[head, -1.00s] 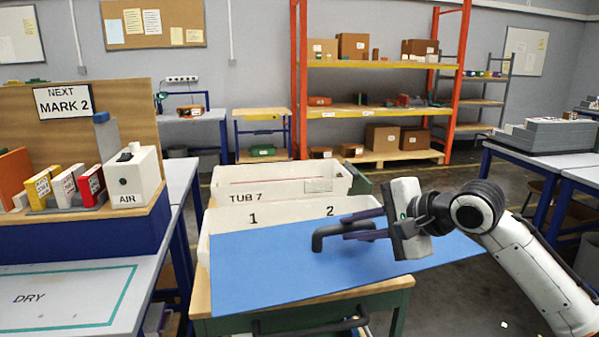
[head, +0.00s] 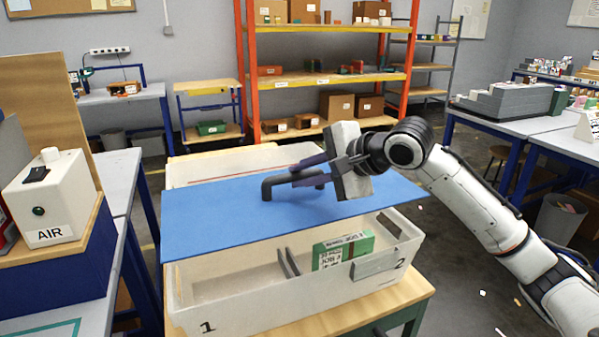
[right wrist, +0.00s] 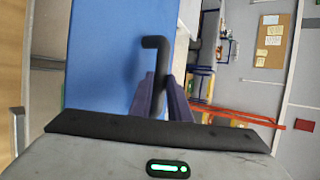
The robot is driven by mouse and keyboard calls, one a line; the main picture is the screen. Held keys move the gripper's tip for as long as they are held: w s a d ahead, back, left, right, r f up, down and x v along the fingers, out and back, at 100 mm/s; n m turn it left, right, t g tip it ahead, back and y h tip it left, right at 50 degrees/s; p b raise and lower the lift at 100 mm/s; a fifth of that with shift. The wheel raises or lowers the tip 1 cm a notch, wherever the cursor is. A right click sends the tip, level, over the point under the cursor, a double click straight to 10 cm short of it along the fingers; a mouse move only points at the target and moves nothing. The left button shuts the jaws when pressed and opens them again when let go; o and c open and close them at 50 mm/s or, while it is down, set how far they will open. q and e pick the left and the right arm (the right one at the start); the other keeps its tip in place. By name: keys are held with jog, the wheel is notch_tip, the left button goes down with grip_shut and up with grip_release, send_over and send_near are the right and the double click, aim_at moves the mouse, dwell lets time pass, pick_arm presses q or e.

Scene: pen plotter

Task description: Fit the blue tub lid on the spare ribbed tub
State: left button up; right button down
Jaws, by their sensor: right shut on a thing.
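The blue tub lid (head: 215,225) is a flat blue sheet with a dark bar handle (head: 268,187). My right gripper (head: 300,174) is shut on this handle and holds the lid raised, slightly tilted. In the right wrist view the fingers (right wrist: 160,98) close on the handle (right wrist: 156,42), with the blue lid (right wrist: 100,60) beyond. Another white tub (head: 225,158) stands behind, partly hidden by the lid. I cannot tell which tub is the spare ribbed one. My left gripper is out of view.
The front tub holds a green box (head: 343,250) and dark upright pieces (head: 288,262). Both tubs stand on a wooden-topped cart (head: 400,308). A white AIR box (head: 48,205) stands on the left bench. An orange shelf rack (head: 330,78) is behind.

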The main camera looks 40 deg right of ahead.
aim_at(301, 197)
jog(key=shift+a+r+p, duration=0.2)
jog(key=shift+r+p, duration=0.05)
jog(key=shift+p, duration=0.4)
notch_tip(301, 197, down, 3)
jog(key=shift+f+b, duration=0.15)
jog(key=shift+b, duration=0.9)
notch_tip(301, 197, down, 2)
jog(key=shift+f+b, duration=0.2)
jog(key=shift+b, duration=0.35)
jog(key=shift+f, duration=1.85)
jog(key=c, duration=1.6)
grip_release()
jog(key=b+v, duration=0.1)
jog(key=v, duration=0.9)
jog(key=shift+s+d+r, duration=0.1)
